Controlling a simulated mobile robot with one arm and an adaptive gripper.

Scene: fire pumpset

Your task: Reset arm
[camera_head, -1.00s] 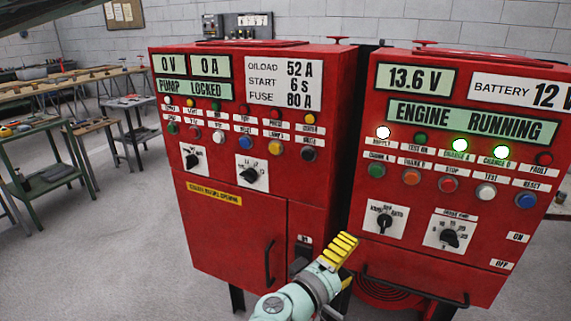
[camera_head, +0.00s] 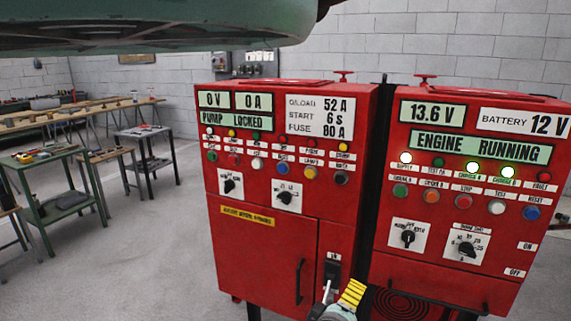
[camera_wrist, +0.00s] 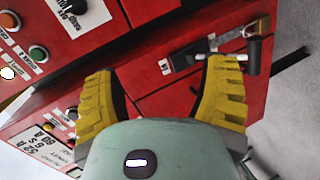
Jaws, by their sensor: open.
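My gripper (camera_head: 345,299) shows at the bottom of the head view, in front of the lower part of the red cabinets. In the wrist view its two yellow ribbed fingers (camera_wrist: 168,92) are spread apart with nothing between them. The left red cabinet (camera_head: 262,258) reads "PUMP LOCKED". The right red cabinet (camera_head: 385,170) reads "ENGINE RUNNING", with several lit lamps. A black switch (camera_head: 332,270) sits on the left cabinet's lower right, close to my gripper in the picture. In the wrist view a switch with a lever handle (camera_wrist: 252,55) lies beyond the right finger.
Workbenches with tools (camera_head: 50,195) stand at the left. A small table (camera_head: 148,140) is beside them. A black door handle (camera_head: 299,282) sticks out from the left cabinet. Grey floor (camera_head: 150,260) is clear in front of the benches.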

